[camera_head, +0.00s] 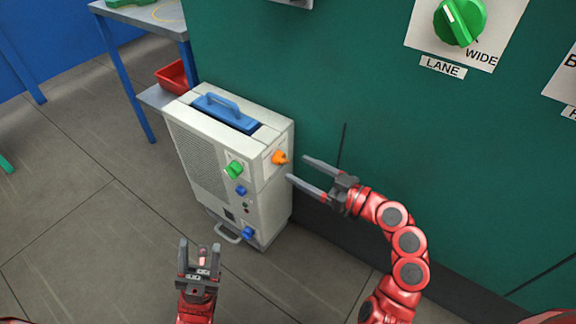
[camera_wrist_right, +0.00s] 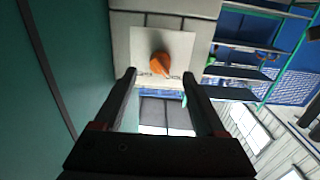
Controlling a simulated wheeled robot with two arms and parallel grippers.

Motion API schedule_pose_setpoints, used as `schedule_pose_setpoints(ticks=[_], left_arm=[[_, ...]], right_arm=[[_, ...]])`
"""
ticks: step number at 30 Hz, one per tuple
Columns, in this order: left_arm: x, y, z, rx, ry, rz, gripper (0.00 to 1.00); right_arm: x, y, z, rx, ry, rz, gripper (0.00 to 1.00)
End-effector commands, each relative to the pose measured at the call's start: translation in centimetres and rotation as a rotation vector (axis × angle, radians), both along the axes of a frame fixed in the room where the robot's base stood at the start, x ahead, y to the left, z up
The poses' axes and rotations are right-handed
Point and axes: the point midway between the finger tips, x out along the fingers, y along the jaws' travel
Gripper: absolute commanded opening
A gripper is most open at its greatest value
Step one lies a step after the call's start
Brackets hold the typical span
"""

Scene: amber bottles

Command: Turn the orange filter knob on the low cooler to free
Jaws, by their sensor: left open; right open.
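The low cooler (camera_head: 215,165) is a pale box standing on the floor against the green wall. Its orange filter knob (camera_head: 279,158) is on the upper right side, on a white plate. In the right wrist view the orange knob (camera_wrist_right: 168,64) lies ahead, between and beyond the fingertips, with small unreadable lettering under it. My right gripper (camera_head: 297,169) is open and empty, its fingertips just right of the knob, apparently apart from it. My left gripper (camera_head: 200,247) is open and empty, low in front of the cooler.
The cooler also carries a green knob (camera_head: 234,170), blue knobs (camera_head: 248,232) and a blue top handle (camera_head: 222,107). A green wall knob (camera_head: 460,20) marked LANE and WIDE is at the upper right. A red bin (camera_head: 173,77) stands behind the cooler. The floor at left is clear.

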Motion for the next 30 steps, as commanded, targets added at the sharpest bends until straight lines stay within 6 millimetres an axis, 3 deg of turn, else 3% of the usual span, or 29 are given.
schedule_pose_setpoints(ticks=[3,8,19,30], left_arm=[[0.1,-0.2,-0.6,0.010,0.001,-0.005,0.50],[0.1,-0.4,-0.9,0.018,0.001,-0.009,0.50],[0.1,-0.4,-0.9,0.021,0.002,-0.010,0.50],[0.1,-0.4,-0.9,0.021,0.002,-0.010,0.50]], right_arm=[[1.2,2.0,-0.2,-0.001,0.000,0.006,0.73],[2.4,3.4,-0.2,-0.002,0.002,0.004,0.73],[2.8,3.8,0.0,0.000,0.001,0.000,0.73],[2.8,3.8,0.0,0.000,0.001,-0.001,0.08]])
